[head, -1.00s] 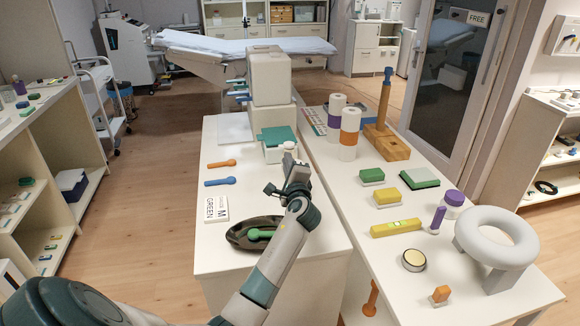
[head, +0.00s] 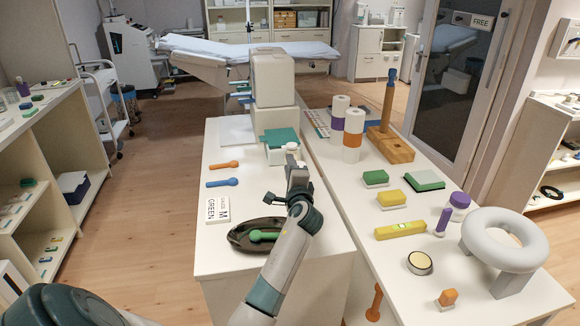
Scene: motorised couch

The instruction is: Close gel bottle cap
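My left gripper (head: 292,164) is over the right part of the near white table, just in front of a teal-topped box. A small white rounded thing (head: 291,147) shows right at its fingertips; it may be the top of the gel bottle, but the gripper hides most of it. I cannot tell whether the fingers touch it, or whether they are open or shut. No separate gel bottle cap can be made out. My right gripper is not in view.
The white table (head: 245,262) holds a dark oval tray (head: 236,238) with a green tool, an orange spoon (head: 223,165) and a blue spoon (head: 222,182). The teal-topped box (head: 281,138) is behind the gripper. The right table holds sponges, rolls and a grey ring stand (head: 505,240).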

